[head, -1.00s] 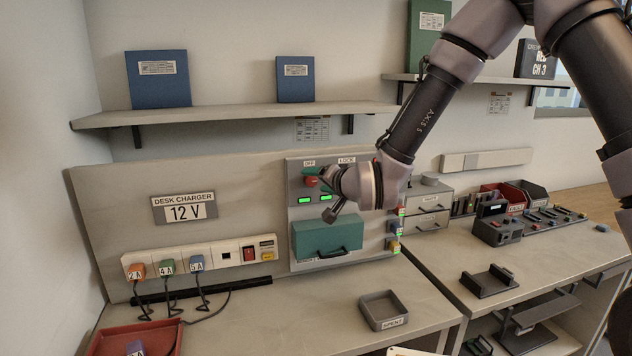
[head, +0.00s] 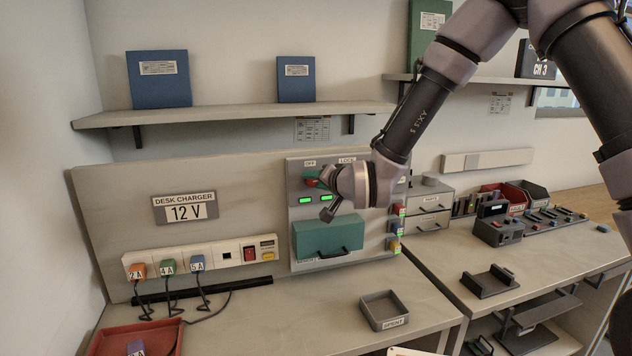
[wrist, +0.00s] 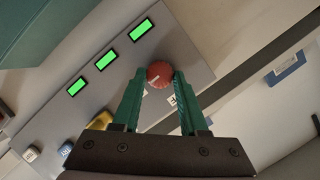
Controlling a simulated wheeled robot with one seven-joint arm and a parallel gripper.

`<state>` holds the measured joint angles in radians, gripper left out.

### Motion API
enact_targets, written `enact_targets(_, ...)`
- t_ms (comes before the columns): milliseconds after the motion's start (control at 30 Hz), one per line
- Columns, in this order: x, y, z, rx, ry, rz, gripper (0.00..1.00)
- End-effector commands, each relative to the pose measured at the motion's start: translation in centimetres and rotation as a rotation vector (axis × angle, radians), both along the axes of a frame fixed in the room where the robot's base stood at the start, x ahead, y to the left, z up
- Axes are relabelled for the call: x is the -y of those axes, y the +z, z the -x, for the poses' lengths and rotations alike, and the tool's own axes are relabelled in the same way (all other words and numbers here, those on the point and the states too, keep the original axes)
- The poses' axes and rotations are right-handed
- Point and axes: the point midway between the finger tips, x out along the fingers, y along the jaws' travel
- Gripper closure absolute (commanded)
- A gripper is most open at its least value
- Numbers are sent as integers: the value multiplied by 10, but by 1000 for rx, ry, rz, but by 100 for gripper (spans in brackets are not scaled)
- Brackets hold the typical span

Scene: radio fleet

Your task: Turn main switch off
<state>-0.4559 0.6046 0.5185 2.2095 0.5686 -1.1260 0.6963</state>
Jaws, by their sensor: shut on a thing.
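The main switch is a red round knob (wrist: 159,75) with a pale mark, on a grey panel (head: 296,227) below the labels OFF (head: 310,162) and LOCK (head: 347,161). In the wrist view the knob sits between the two green fingertips of my gripper (wrist: 160,80), which are shut on it from both sides. In the head view my gripper (head: 312,177) reaches the panel from the right, and the knob is mostly covered. Green lit displays (head: 305,200) are under the knob; three show in the wrist view (wrist: 106,59).
A teal box front with a handle (head: 328,236) is below the switch. Coloured parts (head: 395,227) line the panel's right edge. A power strip (head: 222,257) with plugs is at left. A shelf (head: 235,115) runs above, and an empty grey tray (head: 384,310) stands on the desk.

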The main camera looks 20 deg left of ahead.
Motion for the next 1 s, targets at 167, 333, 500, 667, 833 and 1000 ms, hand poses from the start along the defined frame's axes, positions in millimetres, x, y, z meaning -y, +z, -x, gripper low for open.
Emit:
enact_targets(167,-1,1,1,49,1,79,100)
enact_targets(333,-3,1,3,121,1,197,100)
enact_targets(500,-4,2,4,205,3,334,100)
enact_targets(667,-5,1,4,284,2,464,100)
enact_targets(833,-7,1,5,369,2,601,100)
enact_targets(1000,-8,0,6,453,2,739,100)
